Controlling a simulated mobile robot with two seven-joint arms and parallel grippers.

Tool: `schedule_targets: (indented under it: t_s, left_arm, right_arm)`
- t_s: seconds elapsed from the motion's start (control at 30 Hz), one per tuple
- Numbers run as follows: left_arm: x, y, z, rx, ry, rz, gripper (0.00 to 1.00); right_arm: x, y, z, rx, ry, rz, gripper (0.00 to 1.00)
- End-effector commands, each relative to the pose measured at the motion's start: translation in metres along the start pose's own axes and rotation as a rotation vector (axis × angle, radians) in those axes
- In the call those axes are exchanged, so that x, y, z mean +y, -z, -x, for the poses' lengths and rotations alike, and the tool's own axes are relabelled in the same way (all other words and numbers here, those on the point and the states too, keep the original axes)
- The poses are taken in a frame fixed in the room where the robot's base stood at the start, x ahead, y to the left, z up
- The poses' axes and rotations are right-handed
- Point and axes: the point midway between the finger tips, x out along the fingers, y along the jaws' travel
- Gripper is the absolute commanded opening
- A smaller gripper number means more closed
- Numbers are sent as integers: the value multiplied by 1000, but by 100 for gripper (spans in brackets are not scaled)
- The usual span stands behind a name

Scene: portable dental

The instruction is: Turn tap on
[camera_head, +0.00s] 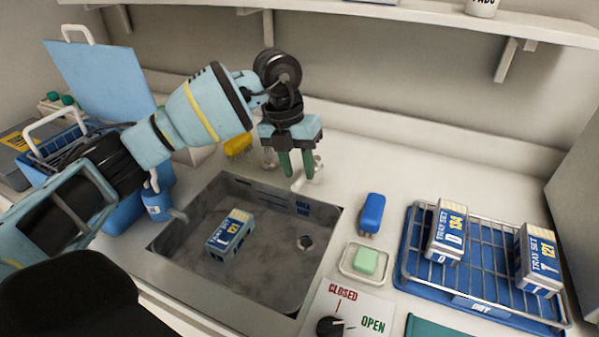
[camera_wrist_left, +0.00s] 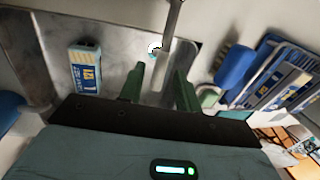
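The tap (camera_head: 308,180) is a pale metal fitting at the back rim of the sink (camera_head: 190,240), partly hidden by my left gripper. In the left wrist view a grey metal tap part (camera_wrist_left: 168,55) runs down between the fingers. My left gripper (camera_head: 296,164) points down at the tap, its two green fingers apart. In the left wrist view the gripper (camera_wrist_left: 159,88) is also open; I cannot tell whether a finger touches the tap. A black knob (camera_head: 330,326) sits by a label reading CLOSED and OPEN in front of the sink. My right gripper is not in view.
A tray set box (camera_head: 231,233) lies in the sink. A blue brush (camera_head: 371,213) and green soap in a dish (camera_head: 345,266) are right of it. A blue drying rack (camera_head: 411,270) holds two boxes. A blue bottle (camera_head: 157,204) stands left. A shelf (camera_head: 400,18) runs above.

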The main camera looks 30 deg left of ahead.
Motion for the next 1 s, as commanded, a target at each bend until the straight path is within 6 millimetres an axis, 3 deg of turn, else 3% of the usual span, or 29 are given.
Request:
schedule_targets:
  t_s: [0.2, 0.5, 0.77, 1.0]
  left_arm:
    - [-1, 0, -17, 0, 1, -1, 33]
    - [-1, 0, -19, -1, 1, -2, 33]
    - [0, 0, -19, -1, 1, -1, 0]
    - [0, 0, -19, -1, 1, -1, 0]
  right_arm:
    - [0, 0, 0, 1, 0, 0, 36]
    - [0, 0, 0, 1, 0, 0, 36]
    - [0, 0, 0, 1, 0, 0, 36]
    - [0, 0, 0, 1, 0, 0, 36]
